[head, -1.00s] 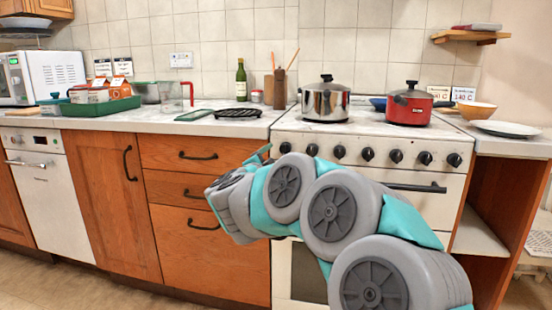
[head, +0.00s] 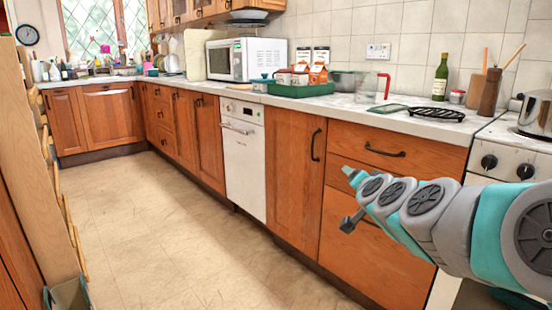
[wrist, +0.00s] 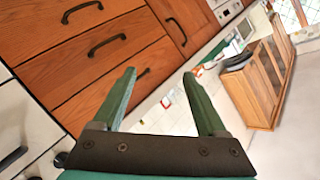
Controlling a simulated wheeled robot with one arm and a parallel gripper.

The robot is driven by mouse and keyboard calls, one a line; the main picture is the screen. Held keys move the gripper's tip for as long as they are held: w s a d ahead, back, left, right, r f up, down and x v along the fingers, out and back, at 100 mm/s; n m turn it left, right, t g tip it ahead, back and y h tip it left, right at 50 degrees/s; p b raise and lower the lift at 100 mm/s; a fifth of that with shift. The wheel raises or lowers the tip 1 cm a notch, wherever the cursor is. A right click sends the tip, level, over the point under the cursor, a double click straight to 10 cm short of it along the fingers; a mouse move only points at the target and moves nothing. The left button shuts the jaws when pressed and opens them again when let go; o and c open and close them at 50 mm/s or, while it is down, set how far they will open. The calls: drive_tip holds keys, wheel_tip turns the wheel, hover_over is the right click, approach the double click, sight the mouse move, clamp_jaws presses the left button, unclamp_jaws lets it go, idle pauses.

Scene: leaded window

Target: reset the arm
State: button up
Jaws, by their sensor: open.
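My arm, grey and teal, reaches in from the right of the head view. My gripper (head: 350,197) is at its end, in front of the wooden drawers (head: 370,210) below the counter. In the wrist view my gripper (wrist: 160,92) shows two green fingers spread well apart with nothing between them. It is open and empty. The wrist view is tilted and shows drawer fronts with dark handles (wrist: 107,45) beyond the fingers.
The counter (head: 440,125) holds a green tray (head: 300,90), a microwave (head: 247,60), a green bottle (head: 440,78) and a black trivet (head: 437,113). A steel pot (head: 536,113) stands on the stove at right. The floor (head: 170,225) at left is clear. A wooden unit (head: 35,150) stands at the left edge.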

drive_tip(key=s+a+f+n+g+y, duration=0.4)
drive_tip(key=s+a+f+n+g, duration=0.3)
drive_tip(key=s+a+f, duration=0.65)
drive_tip(key=s+d+f+g+h, duration=0.1)
drive_tip(key=s+d+f+g, duration=0.1)
drive_tip(key=s, duration=0.7)
drive_tip(key=s+d+f+n+g+h, duration=0.1)
drive_tip(key=s+d+f+g, duration=0.2)
drive_tip(key=s, duration=0.7)
drive_tip(key=s+d+f+n+g+h, duration=0.1)
drive_tip(key=s+d+f+g, duration=0.2)
drive_tip(key=s, duration=0.7)
drive_tip(key=shift+d+f+g, duration=0.25)
drive_tip(key=shift+d+g, duration=0.15)
drive_tip(key=shift+g, duration=0.5)
drive_tip(key=shift+s, duration=0.1)
